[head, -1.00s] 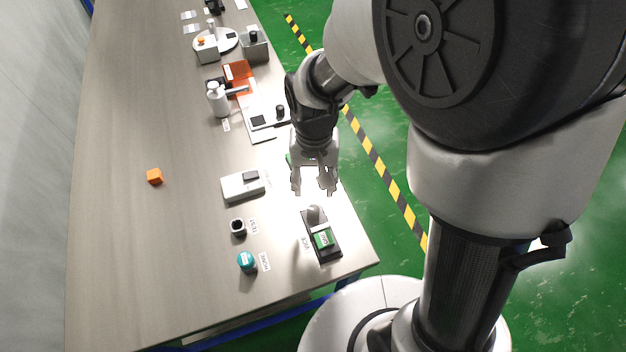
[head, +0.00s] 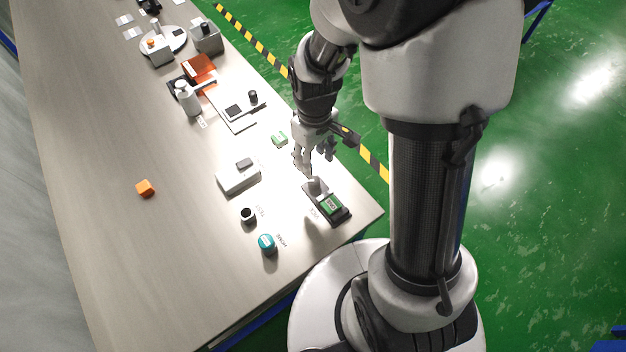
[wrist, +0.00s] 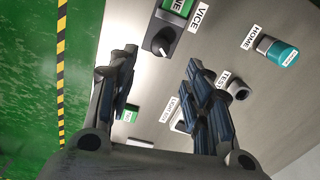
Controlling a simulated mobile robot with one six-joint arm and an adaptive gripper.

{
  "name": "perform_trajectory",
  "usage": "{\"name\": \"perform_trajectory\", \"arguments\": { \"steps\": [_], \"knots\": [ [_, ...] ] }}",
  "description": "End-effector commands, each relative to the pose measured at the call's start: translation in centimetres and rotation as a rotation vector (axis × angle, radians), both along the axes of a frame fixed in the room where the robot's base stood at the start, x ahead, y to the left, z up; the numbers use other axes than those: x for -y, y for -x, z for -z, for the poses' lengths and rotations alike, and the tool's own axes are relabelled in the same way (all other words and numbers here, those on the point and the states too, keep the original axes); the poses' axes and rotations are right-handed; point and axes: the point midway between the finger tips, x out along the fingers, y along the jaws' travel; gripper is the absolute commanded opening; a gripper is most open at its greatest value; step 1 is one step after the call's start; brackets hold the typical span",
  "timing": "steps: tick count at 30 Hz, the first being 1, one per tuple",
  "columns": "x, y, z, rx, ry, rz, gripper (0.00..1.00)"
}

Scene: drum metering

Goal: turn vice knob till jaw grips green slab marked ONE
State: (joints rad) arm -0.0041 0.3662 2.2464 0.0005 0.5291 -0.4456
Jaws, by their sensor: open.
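My gripper (head: 315,160) is open and empty, just beyond and above the knob. In the wrist view the vice (wrist: 176,24) and its dark-faced knob (wrist: 160,42) with a pale pointer line lie ahead, between the fingertips' directions and apart from them.
A white box (head: 238,178), a dark-mouthed cup (head: 248,215) by a TEST label and a teal-topped jar (head: 267,244) by a HOME label stand left of the vice. An orange cube (head: 145,188) lies on open table.

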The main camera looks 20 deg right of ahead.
Motion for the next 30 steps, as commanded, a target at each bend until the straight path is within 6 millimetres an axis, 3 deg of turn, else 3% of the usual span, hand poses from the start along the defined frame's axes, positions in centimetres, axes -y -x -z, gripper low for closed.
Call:
{"name": "perform_trajectory", "arguments": {
  "steps": [3,12,18,27,30],
  "knots": [
    [0.0,0.1,3.1,-0.004,0.0,0.001,0.46],
    [0.0,0.0,8.6,-0.001,0.0,0.001,0.46],
    [0.0,0.0,10.1,0.002,-0.001,0.001,0.46],
    [0.0,-0.1,10.3,0.003,0.0,0.001,0.46],
    [0.0,-0.1,10.3,0.003,0.0,0.001,0.41]
  ]
}}
